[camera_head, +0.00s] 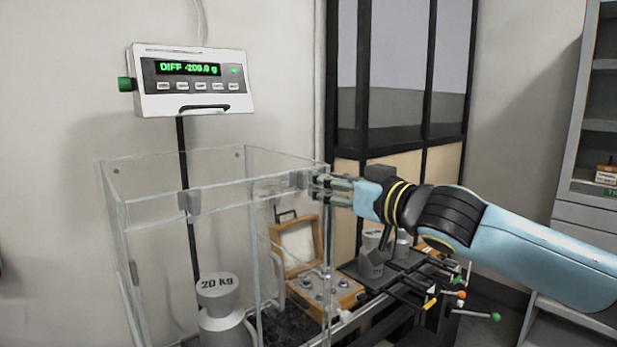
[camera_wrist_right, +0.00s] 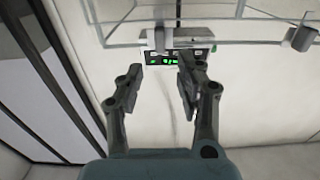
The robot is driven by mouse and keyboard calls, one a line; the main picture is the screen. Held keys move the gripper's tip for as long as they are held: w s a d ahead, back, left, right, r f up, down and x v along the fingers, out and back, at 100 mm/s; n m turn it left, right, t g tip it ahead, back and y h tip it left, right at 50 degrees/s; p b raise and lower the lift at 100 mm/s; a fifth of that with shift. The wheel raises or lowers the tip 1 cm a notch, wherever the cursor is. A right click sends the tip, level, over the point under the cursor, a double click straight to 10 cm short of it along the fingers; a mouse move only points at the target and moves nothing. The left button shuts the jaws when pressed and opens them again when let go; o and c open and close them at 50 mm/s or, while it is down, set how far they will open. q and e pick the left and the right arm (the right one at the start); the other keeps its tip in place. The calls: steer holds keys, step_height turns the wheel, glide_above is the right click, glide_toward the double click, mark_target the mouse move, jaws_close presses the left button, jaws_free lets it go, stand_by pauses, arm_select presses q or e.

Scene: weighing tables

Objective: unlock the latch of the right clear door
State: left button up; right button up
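A clear-walled case (camera_head: 150,205) stands at the left of the head view. A grey latch (camera_head: 297,180) sits high on its right side; in the wrist view a grey latch (camera_wrist_right: 160,40) shows just beyond the fingertips, roughly between them. My right gripper (camera_head: 319,187) reaches in from the right, close to that latch. In the wrist view its two fingers (camera_wrist_right: 160,73) are spread, with nothing visible held between them. I cannot tell whether a fingertip touches the latch. A second grey latch (camera_head: 189,201) is on the front of the case. My left gripper is not in view.
A 20 kg weight (camera_head: 218,290) stands inside the case. A scale display (camera_head: 190,82) hangs on the wall above. An open wooden box (camera_head: 298,243) of small weights and a dark rack with coloured knobs (camera_head: 400,285) lie below my right arm. A shelf cabinet (camera_head: 590,125) stands far right.

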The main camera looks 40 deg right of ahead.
mark_target(306, 175)
steer(key=shift+w+a, duration=0.15)
steer(key=shift+w, duration=1.3)
steer(key=shift+w+a, duration=0.1)
steer(key=shift+w, duration=1.35)
steer(key=shift+c, duration=0.4)
jaws_close()
